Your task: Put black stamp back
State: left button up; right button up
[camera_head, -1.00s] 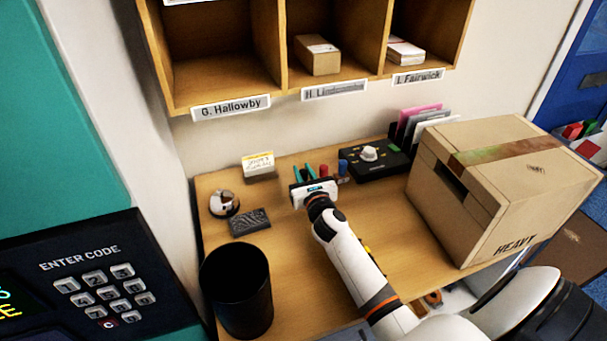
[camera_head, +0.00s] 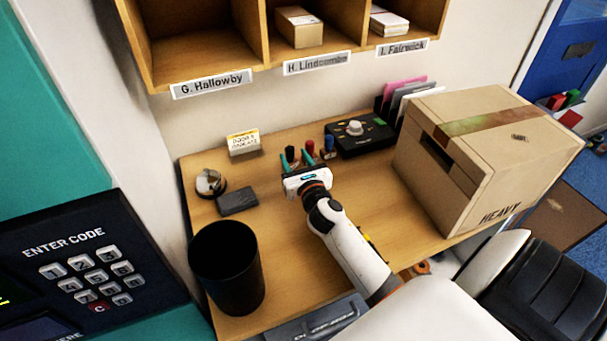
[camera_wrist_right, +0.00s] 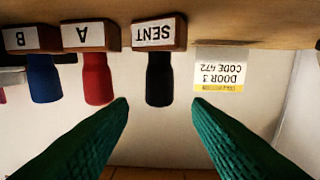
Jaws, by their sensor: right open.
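The black stamp (camera_head: 290,153) stands upright at the back of the desk, in front of the wall. In the right wrist view, which is upside down, the black stamp (camera_wrist_right: 159,80) shows its dark handle and a wooden base labelled SENT. My right gripper (camera_head: 296,158) is open, its green fingers pointing at the stamp. In the wrist view the handle shows in the gap between the fingertips (camera_wrist_right: 160,104), apart from both. A red stamp (camera_head: 310,147) labelled A and a blue stamp (camera_head: 329,145) labelled B stand to its right. My left gripper is out of view.
A black control box (camera_head: 362,137) and a large carton (camera_head: 478,165) stand to the right. A door-code card (camera_head: 243,142), a dark pad (camera_head: 238,201), a round object (camera_head: 210,183) and a black bin (camera_head: 226,268) are to the left. Pigeonholes (camera_head: 197,50) hang above.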

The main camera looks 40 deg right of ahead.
jog(key=b+v, duration=0.1)
jog(key=v, duration=0.6)
jog(key=shift+s+a+r, duration=0.1)
jog(key=shift+s, duration=0.2)
